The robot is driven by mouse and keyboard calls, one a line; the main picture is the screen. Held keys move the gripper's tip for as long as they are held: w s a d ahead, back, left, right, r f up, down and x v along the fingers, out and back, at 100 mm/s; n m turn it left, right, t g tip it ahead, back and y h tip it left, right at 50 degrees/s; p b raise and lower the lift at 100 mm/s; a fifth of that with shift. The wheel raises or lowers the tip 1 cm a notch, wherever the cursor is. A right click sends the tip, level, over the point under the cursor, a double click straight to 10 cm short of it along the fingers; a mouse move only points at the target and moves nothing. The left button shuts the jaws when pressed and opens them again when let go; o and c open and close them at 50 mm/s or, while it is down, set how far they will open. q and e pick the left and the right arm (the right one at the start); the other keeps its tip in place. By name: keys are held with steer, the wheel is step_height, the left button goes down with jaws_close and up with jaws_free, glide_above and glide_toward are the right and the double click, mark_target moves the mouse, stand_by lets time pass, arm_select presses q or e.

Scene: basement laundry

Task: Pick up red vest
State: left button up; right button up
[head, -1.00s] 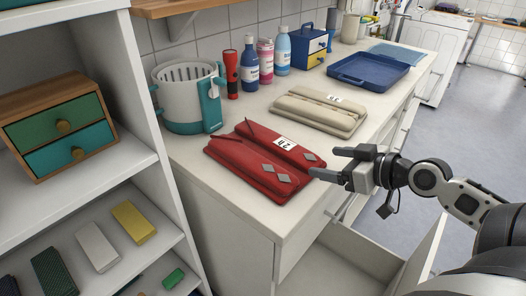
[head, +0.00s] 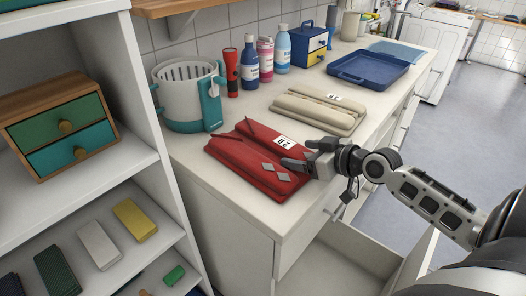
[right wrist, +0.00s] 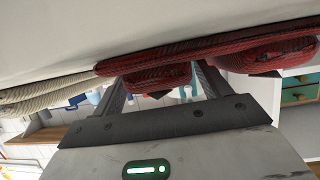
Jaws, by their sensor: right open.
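The red vest (head: 250,162) lies folded on the white counter (head: 212,192) in the head view, with grey diamond patches and a white label. My right gripper (head: 296,158) is open at the vest's right end, with its fingers over or beside that end; I cannot tell if they touch it. In the right wrist view the red vest (right wrist: 225,50) stretches across the top, close to the fingers (right wrist: 160,90), and part of it shows between them. My left gripper is not in view.
A beige folded vest (head: 318,110) lies just behind the red one. A white and teal basket (head: 185,95), a red flashlight (head: 232,72), several bottles (head: 266,58) and a blue tray (head: 368,70) stand farther back. An open drawer (head: 345,255) is below the counter.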

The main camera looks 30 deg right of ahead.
steer(key=c, duration=1.3)
steer(key=shift+r, duration=0.2)
steer(key=shift+r, duration=0.25)
step_height(320, 180, up, 2)
steer(key=s+d+r, duration=0.6)
steer(key=s, duration=0.1)
steer(key=s+d+r, duration=0.3)
steer(key=s+r, duration=0.1)
steer(key=shift+r, duration=0.1)
steer(key=shift+a, duration=0.1)
